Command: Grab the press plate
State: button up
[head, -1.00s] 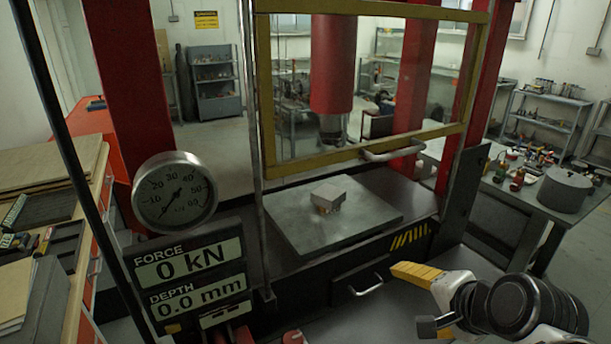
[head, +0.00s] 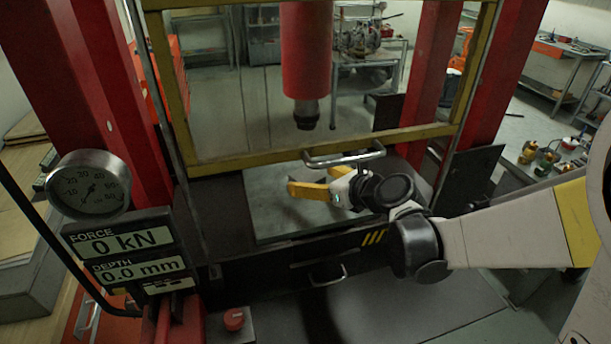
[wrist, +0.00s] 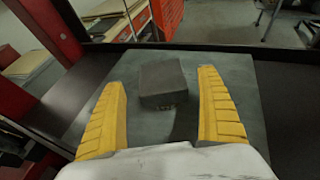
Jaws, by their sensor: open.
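The press plate is a small grey square block (wrist: 162,83) on the flat grey press bed (head: 275,226). In the wrist view it rests on something small and brass-coloured, mostly hidden under it. My gripper (head: 310,183) is open, with its yellow fingers over the bed below the raised guard frame. In the wrist view the fingers stand on either side of the plate, which lies ahead between their tips; neither visibly touches it. In the head view the plate is hidden behind my gripper.
The yellow guard frame (head: 232,162) with its metal handle (head: 345,158) hangs just above my gripper. The red press ram (head: 306,50) is up over the bed. Red columns stand at both sides. The gauge (head: 90,185) and a display reading 0 kN, 0.0 mm stand left.

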aim_at(309, 176)
jog(key=x, duration=0.3)
jog(key=shift+w, duration=0.1)
jog(key=shift+d, duration=0.1)
jog(key=c, duration=1.5)
jog(key=shift+r, duration=0.15)
